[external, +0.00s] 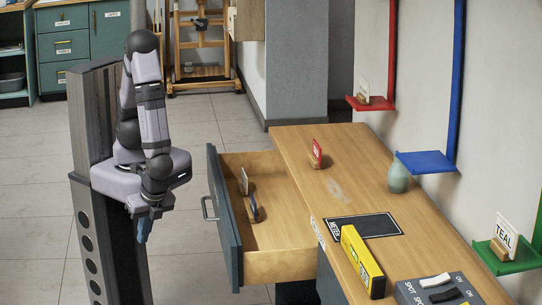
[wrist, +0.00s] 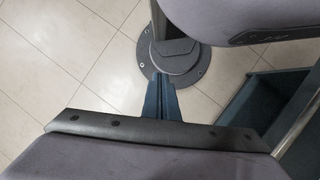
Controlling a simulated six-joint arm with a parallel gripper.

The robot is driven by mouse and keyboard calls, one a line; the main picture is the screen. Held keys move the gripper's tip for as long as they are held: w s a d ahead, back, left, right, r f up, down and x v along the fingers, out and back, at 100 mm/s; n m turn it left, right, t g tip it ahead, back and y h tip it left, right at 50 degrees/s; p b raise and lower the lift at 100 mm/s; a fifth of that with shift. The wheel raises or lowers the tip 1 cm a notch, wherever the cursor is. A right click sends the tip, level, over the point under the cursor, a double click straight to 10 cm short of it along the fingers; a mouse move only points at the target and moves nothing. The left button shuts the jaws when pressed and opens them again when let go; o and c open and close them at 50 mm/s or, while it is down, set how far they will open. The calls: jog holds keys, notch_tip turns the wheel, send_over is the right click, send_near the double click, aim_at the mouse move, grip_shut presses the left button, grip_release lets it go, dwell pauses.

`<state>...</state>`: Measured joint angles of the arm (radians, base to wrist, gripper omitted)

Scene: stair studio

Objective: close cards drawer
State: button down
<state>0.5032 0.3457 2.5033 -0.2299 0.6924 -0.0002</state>
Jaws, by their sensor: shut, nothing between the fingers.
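The open drawer (external: 283,262) sticks out to the left from the wooden desk in the external view. It has a dark teal front (external: 226,222) with a metal handle (external: 208,208). Inside it stand a pale card in a holder (external: 244,181) and a second dark card in a holder (external: 254,209). I cannot read a label on its front. My gripper (external: 142,236) hangs pointing down, left of the drawer front and apart from it. In the wrist view its blue fingers (wrist: 162,99) are together and empty, over the floor.
Wall shelves stand at right. Tiled floor between my gripper and the drawer front is clear.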

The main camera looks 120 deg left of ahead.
jog(key=w+d+r+n+t+h+p, duration=0.2)
jog(key=w+d+r+n+t+p, duration=0.15)
jog(key=d+r+n+p, duration=1.1)
jog(key=w+a+f+n+t+y+p, duration=0.25)
jog(key=w+a+f+n, duration=0.25)
jog(key=w+a, duration=0.5)
jog(key=s+a+r+n+y, duration=0.1)
jog(key=a+r+n+y, duration=0.1)
jog(key=a+n, duration=0.3)
jog(key=a+r+n+y, duration=0.2)
jog(key=a+n+y, duration=0.2)
jog(key=a, duration=0.3)
jog(key=shift+s+a+r+n, duration=0.15)
jog(key=shift+s+r+n, duration=0.2)
jog(key=shift+f, duration=0.1)
